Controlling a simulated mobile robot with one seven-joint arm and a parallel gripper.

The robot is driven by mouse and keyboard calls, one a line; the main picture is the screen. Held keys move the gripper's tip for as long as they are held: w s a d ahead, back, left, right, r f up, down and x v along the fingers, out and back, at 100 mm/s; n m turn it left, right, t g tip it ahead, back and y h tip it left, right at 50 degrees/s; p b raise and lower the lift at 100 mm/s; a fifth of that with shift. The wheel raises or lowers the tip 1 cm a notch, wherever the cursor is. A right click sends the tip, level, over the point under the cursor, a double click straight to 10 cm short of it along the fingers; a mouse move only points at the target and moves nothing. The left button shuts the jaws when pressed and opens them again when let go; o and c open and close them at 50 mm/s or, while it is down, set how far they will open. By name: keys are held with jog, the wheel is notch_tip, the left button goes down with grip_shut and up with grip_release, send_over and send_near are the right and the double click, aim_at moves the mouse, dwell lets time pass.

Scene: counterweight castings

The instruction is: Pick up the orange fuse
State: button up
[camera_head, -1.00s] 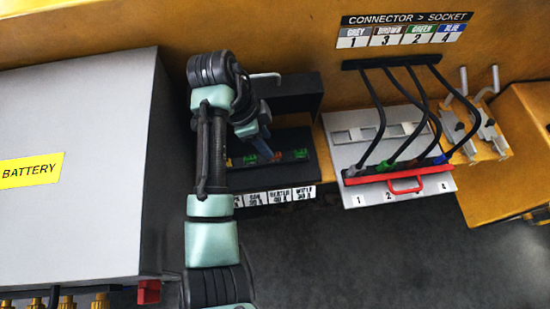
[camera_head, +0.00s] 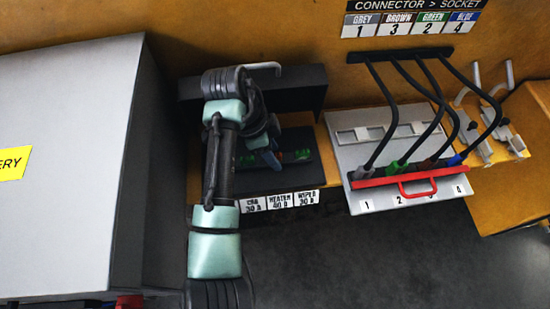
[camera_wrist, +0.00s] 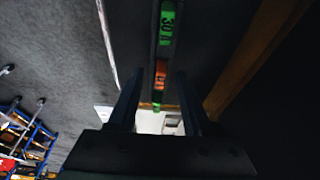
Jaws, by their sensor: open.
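The orange fuse (camera_wrist: 161,74) shows in the wrist view, standing in the dark fuse strip in line with green fuses. A green fuse marked 30 A (camera_wrist: 167,22) is above it in that view, and a bit of another green one (camera_wrist: 157,106) shows below it. My gripper (camera_wrist: 160,85) is open and empty, with a finger on each side of the fuse's line. Whether the fingertips reach down to the fuse cannot be told. In the head view my gripper (camera_head: 268,157) is over the fuse strip (camera_head: 309,166) and mostly hides the orange fuse.
A dark raised lid (camera_head: 300,90) stands behind the fuse strip. A grey battery box (camera_head: 65,170) is at the left. A connector panel (camera_head: 345,150) with a red-handled bar (camera_head: 418,182) and several black cables is at the right. Labels (camera_head: 280,201) line the fuse box's front.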

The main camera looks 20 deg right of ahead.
grip_shut()
dwell(0.3)
